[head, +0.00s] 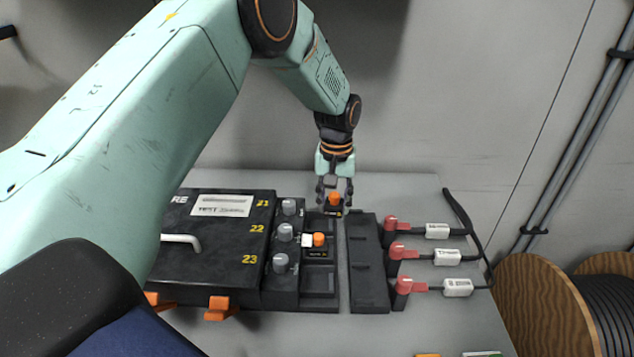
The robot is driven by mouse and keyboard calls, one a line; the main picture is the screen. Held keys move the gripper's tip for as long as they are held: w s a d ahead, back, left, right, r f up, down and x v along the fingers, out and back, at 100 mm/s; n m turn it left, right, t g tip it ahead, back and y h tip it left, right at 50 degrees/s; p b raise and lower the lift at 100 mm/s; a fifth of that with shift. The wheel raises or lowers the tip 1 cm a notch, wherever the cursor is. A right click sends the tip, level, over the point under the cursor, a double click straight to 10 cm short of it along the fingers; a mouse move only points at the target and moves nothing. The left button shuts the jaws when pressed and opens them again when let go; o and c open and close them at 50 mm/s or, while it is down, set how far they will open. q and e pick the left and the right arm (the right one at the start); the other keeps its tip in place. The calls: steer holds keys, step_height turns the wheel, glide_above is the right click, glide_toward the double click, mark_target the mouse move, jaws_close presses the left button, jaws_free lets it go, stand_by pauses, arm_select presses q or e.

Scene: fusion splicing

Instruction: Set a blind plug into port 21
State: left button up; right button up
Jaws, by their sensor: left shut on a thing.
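A dark box (187,240) carries the yellow numbers 21, 22 and 23 down its right side. A grey round fitting (289,207) stands beside number 21, with similar ones beside 22 and 23. A column of black slots (318,281) lies just right of the fittings. My left gripper (334,197) points down over the top slot, in the row of 21. It is shut on a small black piece with an orange top (334,202), likely the blind plug. I cannot tell whether this piece is seated. My right gripper is not in view.
A similar piece with an orange knob (319,239) and a white tab sits in the middle slot; the bottom slot looks empty. A black strip (366,270) and red connectors (404,286) with labelled cables lie to the right. A cable drum (550,310) stands beyond the table (450,325).

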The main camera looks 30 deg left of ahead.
arm_select(q)
steer(key=shift+n, duration=0.7)
steer(key=a, duration=0.1)
steer(key=a+f, duration=0.1)
steer(key=a, duration=0.1)
steer(key=a+f, duration=0.1)
steer(key=a, duration=0.1)
steer(key=shift+w, duration=0.35)
steer(key=shift+f+b, duration=0.25)
steer(key=shift+b, duration=0.3)
steer(key=shift+d+f+b, duration=0.55)
steer(key=shift+f+b, duration=0.3)
steer(key=shift+b, duration=0.1)
steer(key=shift+a+f+b, duration=0.2)
steer(key=shift+f+b, duration=0.2)
steer(key=shift+f, duration=0.1)
steer(key=shift+a+f+b, duration=0.15)
steer(key=shift+f+b, duration=0.2)
steer(key=shift+f, duration=0.15)
steer(key=shift+d, duration=0.25)
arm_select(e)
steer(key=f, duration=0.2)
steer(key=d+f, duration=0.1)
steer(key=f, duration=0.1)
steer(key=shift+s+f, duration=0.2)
arm_select(q)
steer(key=shift+a, duration=0.15)
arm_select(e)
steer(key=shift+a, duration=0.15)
